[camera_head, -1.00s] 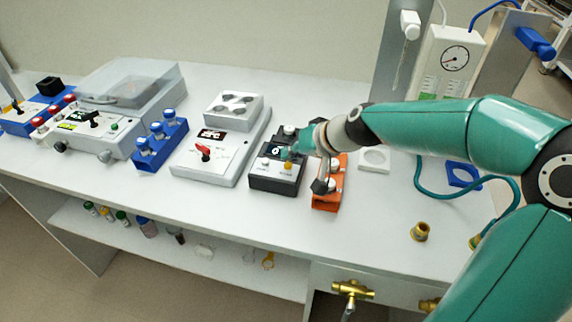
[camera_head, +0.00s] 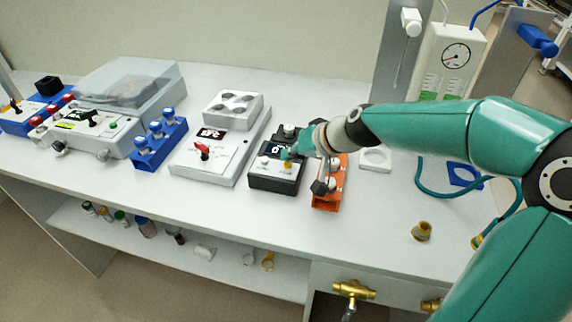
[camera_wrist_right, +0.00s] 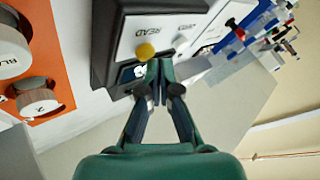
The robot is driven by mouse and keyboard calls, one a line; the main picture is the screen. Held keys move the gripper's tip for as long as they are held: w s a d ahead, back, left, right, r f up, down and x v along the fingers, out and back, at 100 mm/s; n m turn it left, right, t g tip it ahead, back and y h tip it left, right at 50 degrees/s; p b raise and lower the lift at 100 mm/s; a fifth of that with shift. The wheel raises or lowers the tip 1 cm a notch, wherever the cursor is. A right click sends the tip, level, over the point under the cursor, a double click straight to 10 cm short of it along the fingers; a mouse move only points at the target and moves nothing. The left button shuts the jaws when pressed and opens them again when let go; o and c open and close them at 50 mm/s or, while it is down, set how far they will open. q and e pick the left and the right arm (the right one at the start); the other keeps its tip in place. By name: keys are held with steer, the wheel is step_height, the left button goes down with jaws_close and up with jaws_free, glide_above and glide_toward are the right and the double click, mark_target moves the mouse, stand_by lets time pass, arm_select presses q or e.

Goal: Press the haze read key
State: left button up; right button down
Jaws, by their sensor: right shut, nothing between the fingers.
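The haze meter is a black box (camera_head: 262,184) with a light key panel and a small display, near the middle of the bench. Its yellow key (camera_head: 287,165) also shows in the wrist view (camera_wrist_right: 145,51), beside the lettering READ. A pale key (camera_wrist_right: 180,43) sits next to it. My right gripper (camera_wrist_right: 158,66) is shut and empty. Its fingertips are over the display side of the meter, close beside the yellow key; I cannot tell whether they touch anything. In the head view the right gripper (camera_head: 290,153) reaches in from the right. My left gripper is not in view.
An orange holder (camera_head: 328,196) with knobs stands just right of the meter, under my right wrist.

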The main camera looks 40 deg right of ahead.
mark_target(290, 164)
steer(key=shift+f+b, duration=0.35)
steer(key=shift+b, duration=0.1)
stand_by(0.5)
steer(key=shift+r, duration=0.15)
steer(key=shift+r+p, duration=0.65)
step_height(290, 164, up, 5)
steer(key=p, duration=0.4)
stand_by(0.4)
stand_by(0.7)
